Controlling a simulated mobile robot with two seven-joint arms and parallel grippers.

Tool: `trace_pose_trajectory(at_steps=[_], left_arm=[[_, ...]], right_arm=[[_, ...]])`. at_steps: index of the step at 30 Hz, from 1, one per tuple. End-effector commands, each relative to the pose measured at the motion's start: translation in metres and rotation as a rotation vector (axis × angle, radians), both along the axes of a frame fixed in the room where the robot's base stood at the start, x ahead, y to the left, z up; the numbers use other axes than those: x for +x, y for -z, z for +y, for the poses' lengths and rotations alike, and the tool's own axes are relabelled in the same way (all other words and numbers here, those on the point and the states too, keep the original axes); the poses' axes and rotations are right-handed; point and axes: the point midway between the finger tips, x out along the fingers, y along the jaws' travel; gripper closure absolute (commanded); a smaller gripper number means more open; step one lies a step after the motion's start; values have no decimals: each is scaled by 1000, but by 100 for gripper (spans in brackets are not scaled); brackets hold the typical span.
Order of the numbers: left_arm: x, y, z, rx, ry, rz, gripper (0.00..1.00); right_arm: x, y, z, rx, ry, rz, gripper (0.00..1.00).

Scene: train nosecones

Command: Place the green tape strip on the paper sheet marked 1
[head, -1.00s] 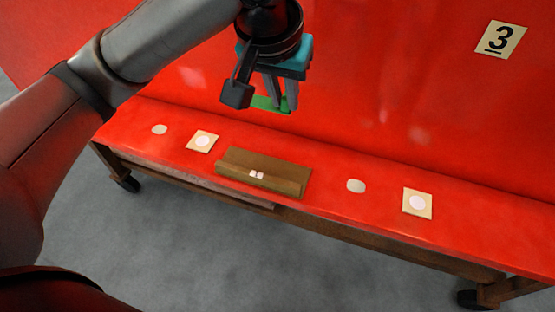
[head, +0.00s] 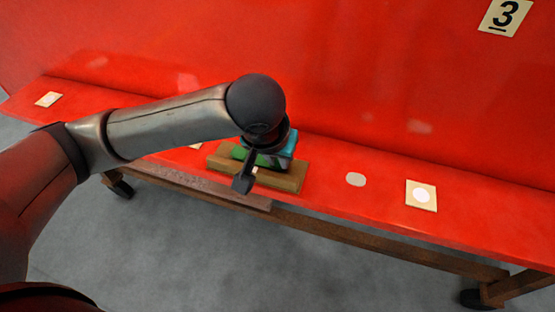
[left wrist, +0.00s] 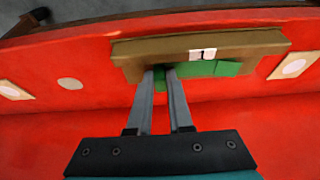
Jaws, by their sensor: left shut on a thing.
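My left gripper (head: 262,168) is over the wooden block (head: 290,183) on the red bench, shut on the green tape strip (head: 264,159). In the left wrist view the two fingertips (left wrist: 162,70) pinch the green strip (left wrist: 200,69), which lies along the edge of the wooden block (left wrist: 130,50). I cannot tell whether the strip touches the block. My right gripper is not in view.
The red bench (head: 385,192) holds a square card with a white disc (head: 421,195), a bare pale disc (head: 355,179) and another card (head: 48,99) at the far left. Small white pieces (left wrist: 203,55) sit on the block. The red wall rises behind.

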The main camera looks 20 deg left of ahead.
Motion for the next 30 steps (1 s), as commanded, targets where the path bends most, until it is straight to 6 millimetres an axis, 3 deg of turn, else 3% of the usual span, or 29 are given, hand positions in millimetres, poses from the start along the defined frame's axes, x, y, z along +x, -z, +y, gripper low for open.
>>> trace_pose_trajectory(at_steps=[11,12,19,30], left_arm=[[0,5,0,1,-1,-1,100],[1,4,0,0,-1,-2,77],[0,4,0,1,0,-2,52],[-1,-4,0,-2,1,-3,52]], right_arm=[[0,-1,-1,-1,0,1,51],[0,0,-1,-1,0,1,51],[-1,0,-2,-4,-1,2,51],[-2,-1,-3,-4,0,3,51]])
